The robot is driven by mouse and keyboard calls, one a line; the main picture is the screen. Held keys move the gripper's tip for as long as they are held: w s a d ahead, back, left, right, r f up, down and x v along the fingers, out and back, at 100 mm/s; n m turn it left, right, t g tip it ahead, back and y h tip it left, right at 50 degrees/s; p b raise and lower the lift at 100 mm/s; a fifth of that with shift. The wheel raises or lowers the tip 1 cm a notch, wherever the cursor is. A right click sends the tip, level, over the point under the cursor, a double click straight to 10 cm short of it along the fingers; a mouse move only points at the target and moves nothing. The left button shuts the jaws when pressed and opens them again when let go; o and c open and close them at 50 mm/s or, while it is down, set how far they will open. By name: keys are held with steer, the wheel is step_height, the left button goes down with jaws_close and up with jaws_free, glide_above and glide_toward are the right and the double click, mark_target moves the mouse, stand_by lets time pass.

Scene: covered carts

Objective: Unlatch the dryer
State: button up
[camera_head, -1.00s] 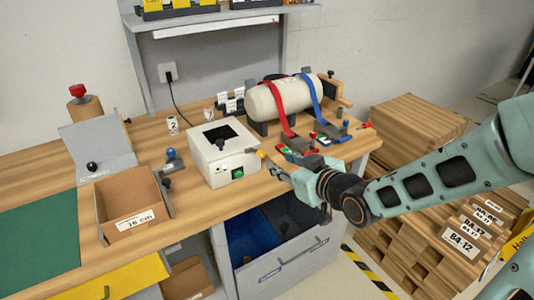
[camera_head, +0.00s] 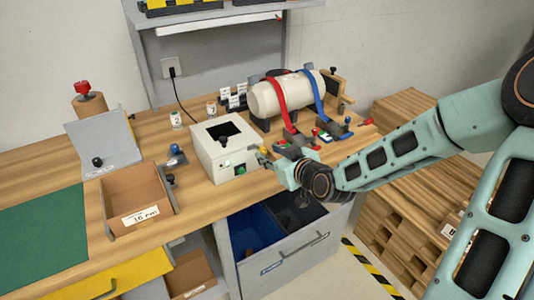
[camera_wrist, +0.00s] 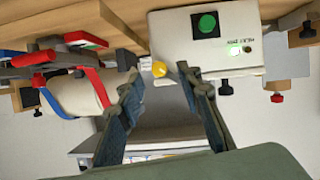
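The dryer appears to be the white box (camera_head: 211,159) with a dark square opening on top. It stands on the wooden bench and has a green button (camera_head: 240,169) on its front. A small yellow knob (camera_head: 263,150) sits at its right side; the knob also shows in the wrist view (camera_wrist: 159,69), beside the box (camera_wrist: 168,38). My gripper (camera_head: 267,160) is just right of the box, close to the knob. In the wrist view my gripper (camera_wrist: 158,82) is open, with its fingers on either side of the knob. I cannot tell whether either finger touches it.
A cream cylinder (camera_head: 266,100) with red and blue straps lies in a cradle behind my gripper. A cardboard bin (camera_head: 147,190) is left of the box. Blue and black bins (camera_head: 250,232) are below the bench front. Stacked wooden pallets (camera_head: 400,117) stand at right.

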mark_target(259, 149)
steer(key=shift+x, duration=1.15)
steer(key=shift+c, duration=0.7)
